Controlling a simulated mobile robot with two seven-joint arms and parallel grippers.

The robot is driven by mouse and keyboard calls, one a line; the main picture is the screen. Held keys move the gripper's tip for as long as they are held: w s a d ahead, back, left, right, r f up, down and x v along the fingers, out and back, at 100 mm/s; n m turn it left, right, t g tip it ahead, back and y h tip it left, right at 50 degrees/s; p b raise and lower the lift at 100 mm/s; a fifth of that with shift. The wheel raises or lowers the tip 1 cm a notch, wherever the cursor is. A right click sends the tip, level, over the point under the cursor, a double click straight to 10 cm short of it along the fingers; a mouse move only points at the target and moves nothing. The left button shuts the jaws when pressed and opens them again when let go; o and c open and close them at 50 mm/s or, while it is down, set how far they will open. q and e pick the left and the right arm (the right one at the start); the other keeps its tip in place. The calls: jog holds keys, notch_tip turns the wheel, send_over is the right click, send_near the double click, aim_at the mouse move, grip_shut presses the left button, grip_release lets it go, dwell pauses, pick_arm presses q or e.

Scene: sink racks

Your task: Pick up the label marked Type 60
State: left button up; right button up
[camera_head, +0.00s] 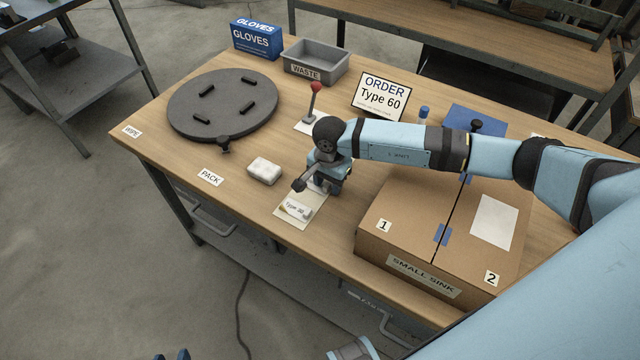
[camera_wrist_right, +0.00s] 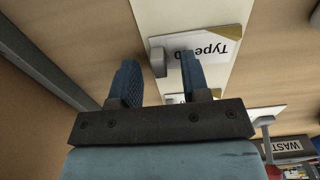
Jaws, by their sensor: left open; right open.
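A small white label (camera_head: 297,207) lies on a pale card (camera_head: 287,221) near the table's front edge. Its print starts with "Type"; its number is too small to read surely. The right wrist view shows the label (camera_wrist_right: 215,45) upside down with a grey tab (camera_wrist_right: 157,59) at its end, its number hidden by a finger. My right gripper (camera_head: 325,184) is open just behind the label. In the wrist view its blue fingers (camera_wrist_right: 158,68) are on either side of the tab, apart from each other. My left gripper (camera_head: 172,355) shows only as blue tips at the bottom edge, empty.
A white packet (camera_head: 264,171) lies left of the label. A red-knobbed lever (camera_head: 314,100) and an "ORDER Type 60" sign (camera_head: 380,96) stand behind. A cardboard box (camera_head: 400,215) fills the right. A dark turntable (camera_head: 222,100), waste bin (camera_head: 330,63) and gloves box (camera_head: 256,40) are farther left.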

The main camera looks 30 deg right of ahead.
grip_shut()
dwell(0.4)
